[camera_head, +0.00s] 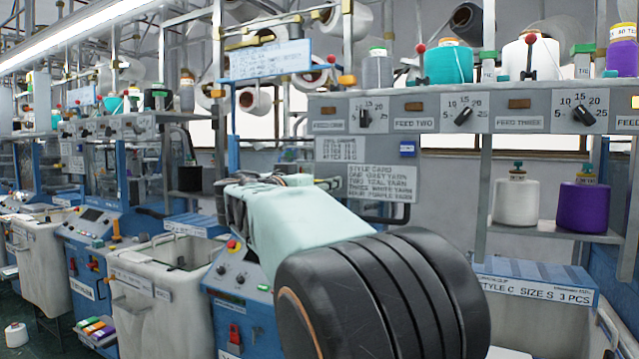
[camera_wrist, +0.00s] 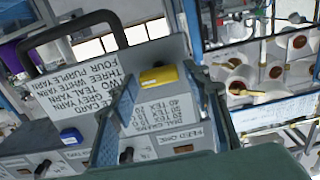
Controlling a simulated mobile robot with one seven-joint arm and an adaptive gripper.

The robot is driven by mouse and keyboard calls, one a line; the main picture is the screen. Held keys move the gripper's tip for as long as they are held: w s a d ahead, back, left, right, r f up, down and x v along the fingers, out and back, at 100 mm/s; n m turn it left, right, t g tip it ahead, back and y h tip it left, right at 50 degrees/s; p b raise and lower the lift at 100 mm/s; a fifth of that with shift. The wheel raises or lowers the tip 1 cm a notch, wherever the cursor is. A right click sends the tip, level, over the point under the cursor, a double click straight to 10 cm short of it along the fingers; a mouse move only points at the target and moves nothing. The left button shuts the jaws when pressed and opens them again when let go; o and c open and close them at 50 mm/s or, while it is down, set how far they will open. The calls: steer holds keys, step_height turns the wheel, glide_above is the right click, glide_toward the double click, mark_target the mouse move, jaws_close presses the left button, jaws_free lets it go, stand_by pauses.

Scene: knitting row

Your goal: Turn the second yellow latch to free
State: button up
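In the wrist view a small yellow block (camera_wrist: 158,76) shows at the end of the gap between two dark bars that look like my gripper's fingers (camera_wrist: 157,80). I cannot tell whether it is a latch, or whether the fingers touch it. The fingers stand apart, with a printed dial chart (camera_wrist: 155,112) visible between them. In the head view my gripper (camera_head: 236,203) is mostly hidden behind my own pale green and black arm, left of the style card (camera_head: 380,182). No latch can be made out clearly there.
A feed panel (camera_head: 435,127) with black dials crosses the upper right, cones above it. A dark bar handle (camera_wrist: 75,38) sits close to the card in the wrist view. White and purple cones (camera_head: 583,207) stand on a lower shelf. White bins (camera_head: 150,295) stand left.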

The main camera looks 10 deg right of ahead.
steer(key=c, duration=0.9)
steer(key=shift+o, duration=0.2)
steer(key=shift+f+n+b, duration=0.1)
steer(key=shift+n+b, duration=0.25)
steer(key=shift+n, duration=0.05)
steer(key=n, duration=0.8)
steer(key=n+b, duration=0.1)
steer(key=n, duration=0.8)
steer(key=shift+w+a+f, duration=0.15)
steer(key=shift+a, duration=0.05)
steer(key=o, duration=1.2)
steer(key=shift+c, duration=0.2)
